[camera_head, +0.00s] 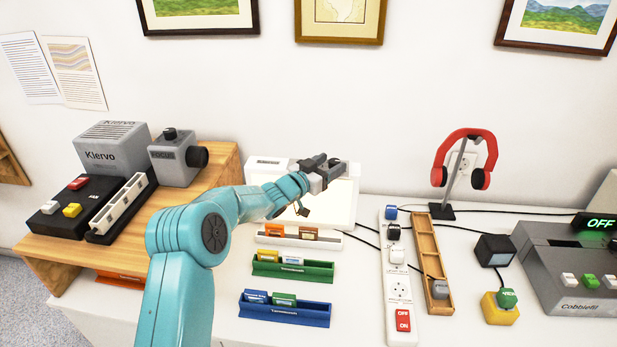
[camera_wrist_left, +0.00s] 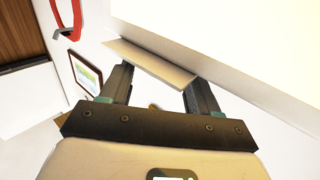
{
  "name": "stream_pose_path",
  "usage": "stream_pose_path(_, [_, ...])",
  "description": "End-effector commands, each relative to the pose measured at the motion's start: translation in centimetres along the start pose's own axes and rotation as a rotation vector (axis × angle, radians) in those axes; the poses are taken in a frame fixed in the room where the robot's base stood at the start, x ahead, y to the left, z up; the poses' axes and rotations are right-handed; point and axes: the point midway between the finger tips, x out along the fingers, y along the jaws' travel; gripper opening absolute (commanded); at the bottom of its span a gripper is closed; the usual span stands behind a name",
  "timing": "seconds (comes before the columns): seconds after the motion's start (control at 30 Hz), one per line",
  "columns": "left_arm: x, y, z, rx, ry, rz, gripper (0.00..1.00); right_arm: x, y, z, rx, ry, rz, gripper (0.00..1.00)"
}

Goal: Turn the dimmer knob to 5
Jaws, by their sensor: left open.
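I cannot make out a knob marked as a dimmer. A white box with a bright panel (camera_head: 342,208) stands against the wall behind my left gripper, and part of it is hidden by the arm. My left gripper (camera_head: 336,164) is open, in front of the box's upper edge. In the left wrist view my left gripper (camera_wrist_left: 160,82) has its fingers apart, with a pale flat strip (camera_wrist_left: 150,62) beyond them and a bright surface (camera_wrist_left: 240,40) above. A grey box marked FOCUS (camera_head: 175,165) with a black side knob (camera_head: 197,156) stands at left. My right gripper is not in view.
Blue (camera_head: 285,313) and green (camera_head: 292,270) trays with small pieces lie in front. A power strip (camera_head: 397,290), wooden tray (camera_head: 432,265), red headphones on a stand (camera_head: 447,190) and a grey console (camera_head: 570,265) are at right. Cables cross the white table.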

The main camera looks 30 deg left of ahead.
Motion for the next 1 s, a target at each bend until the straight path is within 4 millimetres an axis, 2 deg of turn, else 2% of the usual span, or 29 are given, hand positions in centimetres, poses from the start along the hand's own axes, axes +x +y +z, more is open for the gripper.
stream_pose_path(0.17, [-3.8, -0.1, 0.2, 0.000, -0.002, -0.003, 0.61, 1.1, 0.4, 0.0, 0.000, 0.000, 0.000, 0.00])
stream_pose_path(0.4, [-10.2, -0.1, 0.1, 0.001, 0.000, -0.004, 0.61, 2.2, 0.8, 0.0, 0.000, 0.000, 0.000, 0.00])
stream_pose_path(0.6, [-13.9, -0.1, 0.0, 0.002, 0.001, -0.003, 0.61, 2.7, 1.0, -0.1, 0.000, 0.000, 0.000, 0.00])
stream_pose_path(0.8, [-15.2, 0.0, 0.0, 0.001, 0.001, -0.002, 0.61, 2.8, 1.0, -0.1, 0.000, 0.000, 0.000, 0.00])
stream_pose_path(1.0, [-15.3, 0.0, -0.1, 0.001, 0.001, -0.001, 0.61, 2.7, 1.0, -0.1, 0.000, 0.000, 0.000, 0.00])
